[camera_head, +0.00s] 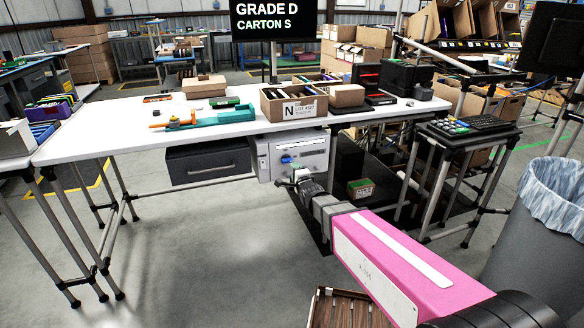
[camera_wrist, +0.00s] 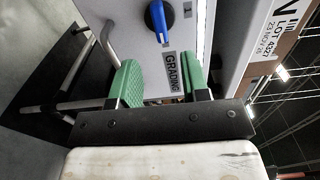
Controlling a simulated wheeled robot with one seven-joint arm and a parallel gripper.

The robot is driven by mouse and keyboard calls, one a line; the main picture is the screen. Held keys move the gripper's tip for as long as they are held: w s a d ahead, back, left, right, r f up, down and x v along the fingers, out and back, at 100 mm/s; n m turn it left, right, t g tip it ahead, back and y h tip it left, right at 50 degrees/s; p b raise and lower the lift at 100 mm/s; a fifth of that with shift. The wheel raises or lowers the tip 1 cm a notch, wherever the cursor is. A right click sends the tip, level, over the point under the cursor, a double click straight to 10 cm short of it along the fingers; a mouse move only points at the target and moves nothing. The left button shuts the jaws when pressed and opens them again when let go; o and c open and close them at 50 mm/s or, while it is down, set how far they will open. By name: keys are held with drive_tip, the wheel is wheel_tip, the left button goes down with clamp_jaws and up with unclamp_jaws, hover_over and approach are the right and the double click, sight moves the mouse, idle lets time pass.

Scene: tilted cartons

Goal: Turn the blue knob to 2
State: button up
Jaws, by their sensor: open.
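The blue knob (camera_head: 286,159) is on the front of a light grey box (camera_head: 305,158) under the white table's edge. In the wrist view the blue knob (camera_wrist: 157,22) sits on a dark round base at the top of the picture. In the head view my gripper (camera_head: 297,176) is just below the knob.
A "GRADING" label (camera_wrist: 172,71) is on the panel between the fingers. A dark drawer (camera_head: 200,162) hangs left of the box. A carton (camera_head: 293,104) stands on the white table (camera_head: 110,140) above. A small stand with a keypad (camera_head: 455,128) is at right.

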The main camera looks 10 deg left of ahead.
drive_tip(key=v, duration=0.3)
drive_tip(key=shift+s+d, duration=0.1)
drive_tip(key=shift+s, duration=0.05)
